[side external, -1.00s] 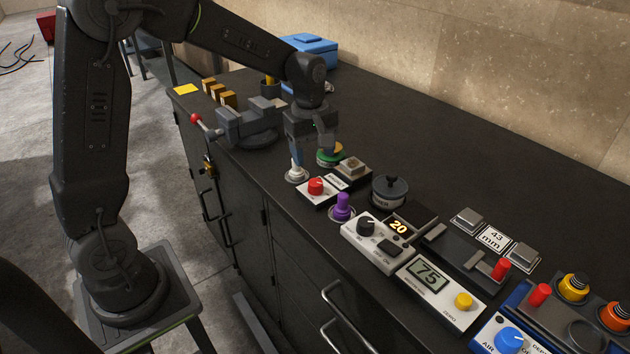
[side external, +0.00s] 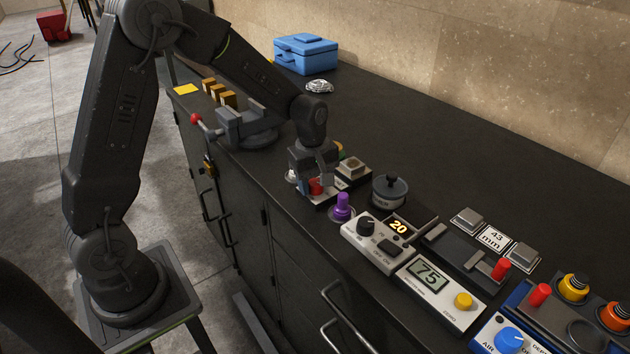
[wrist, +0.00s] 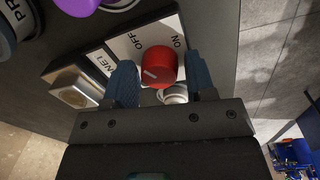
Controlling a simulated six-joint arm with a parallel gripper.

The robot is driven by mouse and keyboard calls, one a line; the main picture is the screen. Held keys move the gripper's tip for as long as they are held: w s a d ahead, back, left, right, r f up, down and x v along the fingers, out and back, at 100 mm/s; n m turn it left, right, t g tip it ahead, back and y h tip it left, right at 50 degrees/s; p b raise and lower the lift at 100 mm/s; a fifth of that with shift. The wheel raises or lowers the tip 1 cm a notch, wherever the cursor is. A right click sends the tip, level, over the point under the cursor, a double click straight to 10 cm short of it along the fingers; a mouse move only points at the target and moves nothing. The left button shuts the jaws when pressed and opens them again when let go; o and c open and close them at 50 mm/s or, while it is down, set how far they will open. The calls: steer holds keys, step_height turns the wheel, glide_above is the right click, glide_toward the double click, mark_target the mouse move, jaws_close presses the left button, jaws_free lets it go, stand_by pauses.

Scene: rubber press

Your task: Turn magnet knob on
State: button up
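The magnet knob (wrist: 159,67) is a red round knob with a pale pointer line, on a white plate (wrist: 128,38) marked OFF and ON. In the wrist view it lies between the two fingers of my gripper (wrist: 162,82), with gaps to each finger; the pointer lies nearer the OFF side. In the side view the knob (side external: 316,187) is partly hidden by my gripper (side external: 316,184), which points down over it. My gripper is open.
A purple knob (side external: 342,206) and a dark round pot-like part (side external: 389,190) stand close by on the right. A metal block (side external: 351,167) sits just behind. The controller with the 20 display (side external: 399,227) is further right. A vise (side external: 247,125) stands behind left.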

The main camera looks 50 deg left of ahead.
steer(key=c, duration=0.7)
steer(key=shift+o, duration=0.2)
steer(key=m, duration=0.4)
steer(key=shift+m, duration=0.3)
steer(key=m, duration=0.4)
steer(key=shift+a+m, duration=0.1)
steer(key=shift+m, duration=0.2)
steer(key=m, duration=0.4)
steer(key=shift+w+m+g, duration=0.1)
steer(key=shift+m+g, duration=0.2)
steer(key=shift+m, duration=2.1)
